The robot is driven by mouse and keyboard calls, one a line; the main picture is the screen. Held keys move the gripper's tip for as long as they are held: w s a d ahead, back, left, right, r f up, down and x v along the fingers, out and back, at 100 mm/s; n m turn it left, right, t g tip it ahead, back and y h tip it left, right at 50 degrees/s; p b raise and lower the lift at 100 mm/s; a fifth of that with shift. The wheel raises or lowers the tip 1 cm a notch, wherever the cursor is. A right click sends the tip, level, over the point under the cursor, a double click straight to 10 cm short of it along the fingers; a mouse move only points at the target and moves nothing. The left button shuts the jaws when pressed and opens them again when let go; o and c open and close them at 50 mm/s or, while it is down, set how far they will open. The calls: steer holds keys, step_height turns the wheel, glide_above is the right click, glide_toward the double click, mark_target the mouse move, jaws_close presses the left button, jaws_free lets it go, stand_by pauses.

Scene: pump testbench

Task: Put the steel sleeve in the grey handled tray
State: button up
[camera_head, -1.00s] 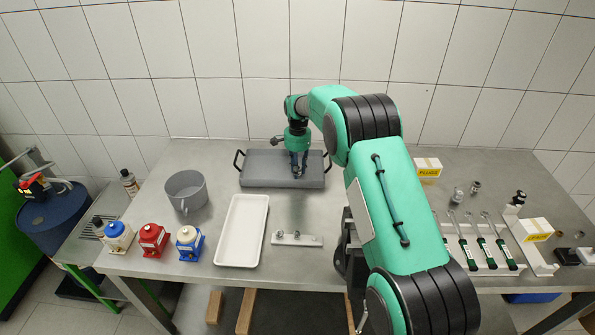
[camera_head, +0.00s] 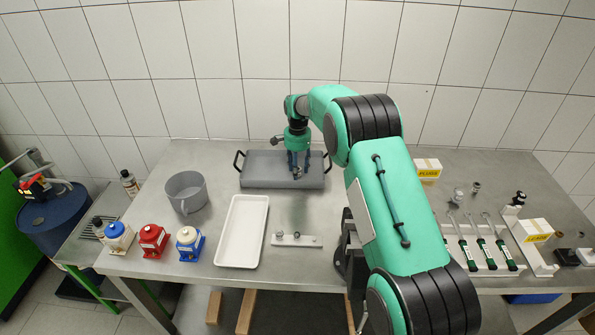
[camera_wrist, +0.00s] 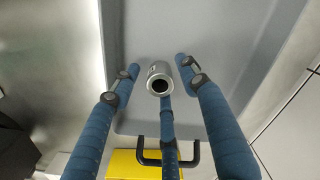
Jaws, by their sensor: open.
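The grey handled tray (camera_head: 262,176) lies at the back of the bench, with a black handle at each end. It fills much of the wrist view (camera_wrist: 225,45), with one handle at the bottom. The steel sleeve (camera_wrist: 160,76) is a short metal cylinder with its dark bore facing the wrist camera. It is over the tray floor; whether it touches the floor is hard to tell. In the head view the sleeve (camera_head: 297,172) is small, among the fingers. My gripper (camera_head: 298,168) points down over the tray. Its blue fingers (camera_wrist: 158,74) are spread open around the sleeve.
A grey jug (camera_head: 170,190) and several coloured bottles stand left. A PLUGS box (camera_head: 428,167) and a rack with green-handled tools (camera_head: 484,270) are right.

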step_height(320, 180, up, 12)
steer(key=p, duration=0.2)
steer(key=shift+f, duration=0.2)
steer(key=shift+r, duration=0.1)
stand_by(0.8)
